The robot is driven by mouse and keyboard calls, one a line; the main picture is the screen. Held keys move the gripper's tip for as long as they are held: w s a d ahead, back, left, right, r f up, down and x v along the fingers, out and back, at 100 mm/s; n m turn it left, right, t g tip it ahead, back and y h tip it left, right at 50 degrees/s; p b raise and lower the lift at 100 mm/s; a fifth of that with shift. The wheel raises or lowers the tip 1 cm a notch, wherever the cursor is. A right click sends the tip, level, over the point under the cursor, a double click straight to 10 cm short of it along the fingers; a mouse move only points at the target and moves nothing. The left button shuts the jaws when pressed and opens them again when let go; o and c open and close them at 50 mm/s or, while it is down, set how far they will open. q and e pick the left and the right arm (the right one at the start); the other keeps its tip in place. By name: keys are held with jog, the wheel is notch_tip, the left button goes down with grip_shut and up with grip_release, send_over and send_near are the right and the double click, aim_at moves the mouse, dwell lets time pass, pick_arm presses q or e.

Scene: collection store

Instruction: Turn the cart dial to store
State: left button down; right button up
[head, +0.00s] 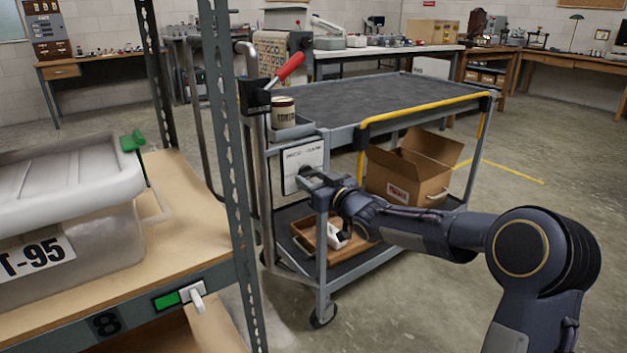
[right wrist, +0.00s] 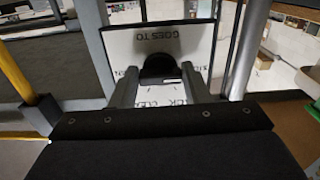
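The cart (head: 400,95) stands in the middle of the head view. A white sign plate (head: 304,158) hangs on its near end. The right wrist view shows this plate (right wrist: 205,45) upside down, with the words "GOES TO" and a black round dial knob (right wrist: 160,66) on it. My right gripper (head: 308,180) is at the plate's lower part and hides the knob in the head view. In the right wrist view its fingers (right wrist: 160,80) are apart, one on each side of the knob, with narrow gaps seeming to show. My left gripper is not in view.
A red-handled lever (head: 289,67) and a labelled tin (head: 283,112) are above the plate. A shelf rack with a lidded bin (head: 70,215) stands close on the left. The cart's lower shelf holds an open cardboard box (head: 412,170) and a wooden tray (head: 310,235). Floor at right is clear.

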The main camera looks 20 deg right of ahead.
jog(key=o, duration=0.4)
jog(key=shift+o, duration=0.2)
jog(key=p+v, duration=0.2)
jog(key=v, duration=0.6)
